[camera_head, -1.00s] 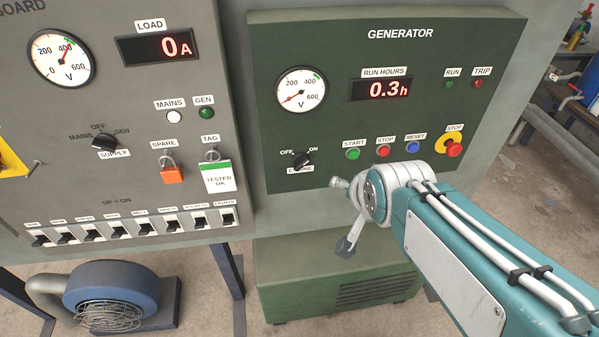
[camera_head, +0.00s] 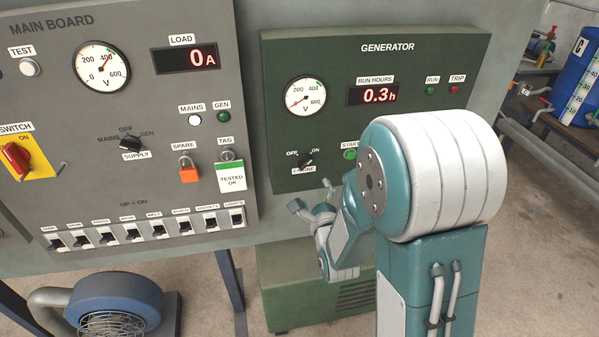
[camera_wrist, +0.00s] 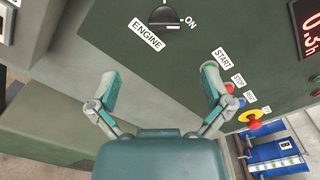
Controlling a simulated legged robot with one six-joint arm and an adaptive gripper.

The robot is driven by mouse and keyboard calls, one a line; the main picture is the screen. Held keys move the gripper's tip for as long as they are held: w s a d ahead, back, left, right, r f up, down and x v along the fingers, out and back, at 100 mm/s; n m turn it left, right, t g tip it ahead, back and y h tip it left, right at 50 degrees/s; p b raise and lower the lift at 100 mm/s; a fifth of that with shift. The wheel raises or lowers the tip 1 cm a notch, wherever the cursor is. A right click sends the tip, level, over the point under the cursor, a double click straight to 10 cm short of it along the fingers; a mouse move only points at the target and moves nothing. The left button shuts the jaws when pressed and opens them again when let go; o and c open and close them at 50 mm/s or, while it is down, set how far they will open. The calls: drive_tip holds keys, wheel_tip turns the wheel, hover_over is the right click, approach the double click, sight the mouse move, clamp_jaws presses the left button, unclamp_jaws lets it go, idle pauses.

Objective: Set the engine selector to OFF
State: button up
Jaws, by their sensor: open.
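The engine selector (camera_head: 305,160) is a black rotary knob at the lower left of the green generator panel (camera_head: 380,62), with OFF to its upper left and ON to its upper right. Its pointer appears turned towards ON. In the wrist view the selector (camera_wrist: 165,16) is cut by the top edge, beside the ENGINE and ON labels. My gripper (camera_wrist: 160,78) is open and empty, its fingers apart below the knob and not touching it. In the head view my gripper (camera_head: 312,200) is just below the selector, partly hidden by my arm.
The START button (camera_head: 350,154) is right of the selector. My arm hides the other buttons in the head view; the wrist view shows the yellow-ringed red stop (camera_wrist: 253,118).

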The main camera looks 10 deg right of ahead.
sight(307, 166)
drive_tip(key=w, duration=1)
drive_tip(key=shift+w, duration=0.15)
drive_tip(key=shift+w+d+m, duration=0.2)
drive_tip(key=shift+d+m, duration=0.05)
drive_tip(key=shift+m, duration=0.05)
drive_tip(key=shift+c, duration=0.3)
drive_tip(key=c, duration=1.1)
